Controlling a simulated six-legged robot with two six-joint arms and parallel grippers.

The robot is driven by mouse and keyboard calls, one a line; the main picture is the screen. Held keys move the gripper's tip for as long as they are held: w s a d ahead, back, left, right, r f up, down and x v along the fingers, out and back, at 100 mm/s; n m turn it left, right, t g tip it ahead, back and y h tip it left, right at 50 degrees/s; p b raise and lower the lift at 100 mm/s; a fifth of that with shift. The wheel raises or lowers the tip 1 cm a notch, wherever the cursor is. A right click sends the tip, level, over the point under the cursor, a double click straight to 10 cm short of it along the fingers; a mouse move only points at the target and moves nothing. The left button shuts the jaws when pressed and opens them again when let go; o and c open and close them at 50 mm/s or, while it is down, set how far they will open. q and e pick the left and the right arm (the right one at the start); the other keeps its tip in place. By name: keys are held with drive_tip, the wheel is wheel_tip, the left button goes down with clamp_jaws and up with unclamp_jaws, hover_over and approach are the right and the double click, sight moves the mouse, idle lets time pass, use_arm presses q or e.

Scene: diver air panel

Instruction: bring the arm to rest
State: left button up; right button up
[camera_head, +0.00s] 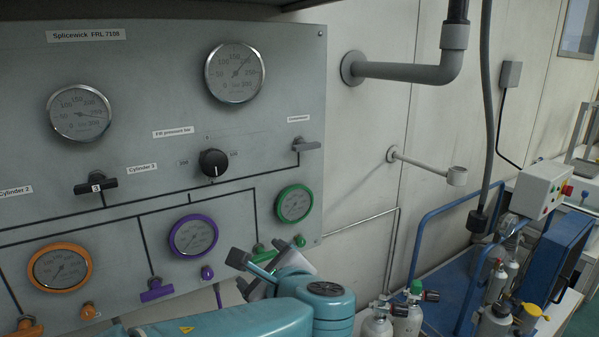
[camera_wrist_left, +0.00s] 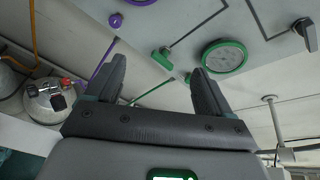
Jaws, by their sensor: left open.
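My left gripper (camera_head: 250,273) is in front of the lower right of the grey air panel (camera_head: 120,160), near the green gauge (camera_head: 294,204) and the green valve handle (camera_head: 263,253). In the left wrist view the gripper (camera_wrist_left: 158,88) has its two dark fingers apart with nothing between them. The green handle (camera_wrist_left: 162,60) and green gauge (camera_wrist_left: 224,57) show beyond the fingertips, and I see no contact. My teal left arm crosses the bottom of the head view. My right gripper is in neither view.
Purple (camera_head: 193,236) and orange (camera_head: 60,267) gauges sit left along the panel. A black knob (camera_head: 213,162) is above. Gas cylinders (camera_head: 376,322) stand below, right of my arm. A blue trolley (camera_head: 460,270) is farther right. A wall bracket (camera_head: 455,176) sticks out.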

use_arm(q)
drive_tip(key=s+a+f+n+g+h, duration=0.1)
drive_tip(key=s+f+n+g+h, duration=0.2)
drive_tip(key=f, duration=1.1)
drive_tip(key=s+f+n+g+h, duration=0.15)
drive_tip(key=s+f+g, duration=0.35)
drive_tip(key=f, duration=1)
drive_tip(key=s+a+f+n+g+h, duration=0.1)
drive_tip(key=s+f+n+g+h, duration=0.1)
drive_tip(key=s+f+n, duration=0.7)
drive_tip(key=s+a+f+n+g+h, duration=0.1)
drive_tip(key=s+f+n+h, duration=0.3)
drive_tip(key=s+f+n, duration=0.4)
wheel_tip(320, 180, down, 2)
drive_tip(key=n, duration=0.4)
drive_tip(key=shift+s+a+g, duration=0.25)
drive_tip(key=shift+s+g, duration=0.1)
drive_tip(key=shift+g, duration=0.05)
drive_tip(key=shift+s, duration=0.1)
